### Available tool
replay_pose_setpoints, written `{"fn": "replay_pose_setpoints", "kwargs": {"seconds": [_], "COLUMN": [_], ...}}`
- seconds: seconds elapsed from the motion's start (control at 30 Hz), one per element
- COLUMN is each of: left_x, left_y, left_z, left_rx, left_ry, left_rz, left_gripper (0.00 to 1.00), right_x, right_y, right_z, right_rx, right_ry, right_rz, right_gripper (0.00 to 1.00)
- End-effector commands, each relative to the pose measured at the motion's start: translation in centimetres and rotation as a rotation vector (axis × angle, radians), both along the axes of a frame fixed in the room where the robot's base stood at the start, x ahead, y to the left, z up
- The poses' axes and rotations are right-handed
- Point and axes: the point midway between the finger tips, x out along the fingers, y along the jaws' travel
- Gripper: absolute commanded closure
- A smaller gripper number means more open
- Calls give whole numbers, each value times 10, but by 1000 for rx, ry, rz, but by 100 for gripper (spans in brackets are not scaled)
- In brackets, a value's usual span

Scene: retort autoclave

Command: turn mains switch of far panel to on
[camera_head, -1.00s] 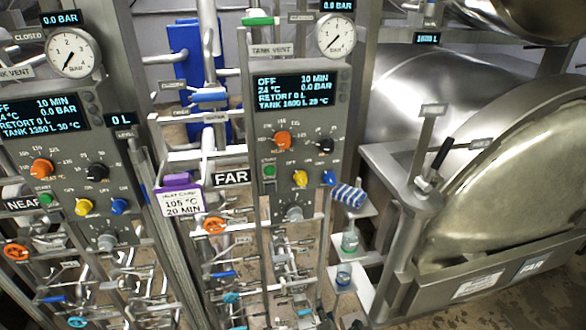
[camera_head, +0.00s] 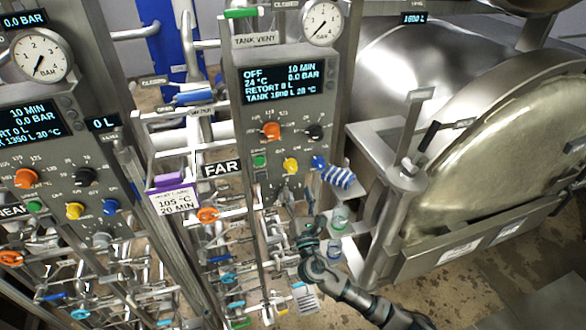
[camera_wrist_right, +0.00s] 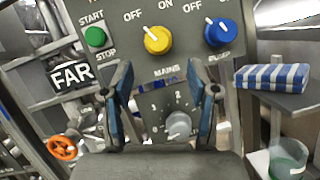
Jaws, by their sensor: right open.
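The far panel (camera_head: 292,128) stands in the middle of the head view, with a lit display. The mains switch is a yellow knob (camera_head: 291,166) on its lower part. In the wrist view the yellow knob (camera_wrist_right: 157,40) has OFF at its left, ON at its right and MAINS below; its pointer leans up-left to OFF. My right gripper (camera_head: 296,200) is open just below it. My left gripper is not in view.
A blue knob (camera_wrist_right: 222,33) is right of the yellow one, a green button (camera_wrist_right: 95,37) left. A blue-striped cloth (camera_head: 338,177) lies on a shelf to the right. Pipes with an orange valve wheel (camera_head: 207,215) are lower left. The near panel (camera_head: 60,160) is at far left.

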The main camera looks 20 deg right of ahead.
Motion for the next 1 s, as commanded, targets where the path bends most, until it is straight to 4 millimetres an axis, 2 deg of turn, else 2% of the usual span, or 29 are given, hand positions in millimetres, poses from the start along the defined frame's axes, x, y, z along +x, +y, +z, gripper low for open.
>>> {"fn": "replay_pose_setpoints", "kwargs": {"seconds": [0.1, 0.33, 0.5, 0.73, 0.77, 0.9, 1.0], "left_x": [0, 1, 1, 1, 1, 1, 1], "left_y": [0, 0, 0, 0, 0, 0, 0], "left_z": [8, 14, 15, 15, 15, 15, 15], "left_rx": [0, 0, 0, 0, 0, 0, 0], "left_ry": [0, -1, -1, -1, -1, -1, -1], "left_rz": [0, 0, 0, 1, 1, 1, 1], "left_gripper": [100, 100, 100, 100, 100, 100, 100], "right_x": [25, 57, 65, 66, 66, 66, 66], "right_y": [-2, -5, -5, -5, -5, -5, -6], "right_z": [13, 24, 26, 26, 26, 26, 26], "right_rx": [0, 1, 2, 3, 2, 2, 2], "right_ry": [-1, 0, 2, 1, 1, 1, 1], "right_rz": [-1, -1, 1, 1, 1, 1, 0], "right_gripper": [41, 41, 41, 41, 43, 78, 100]}}
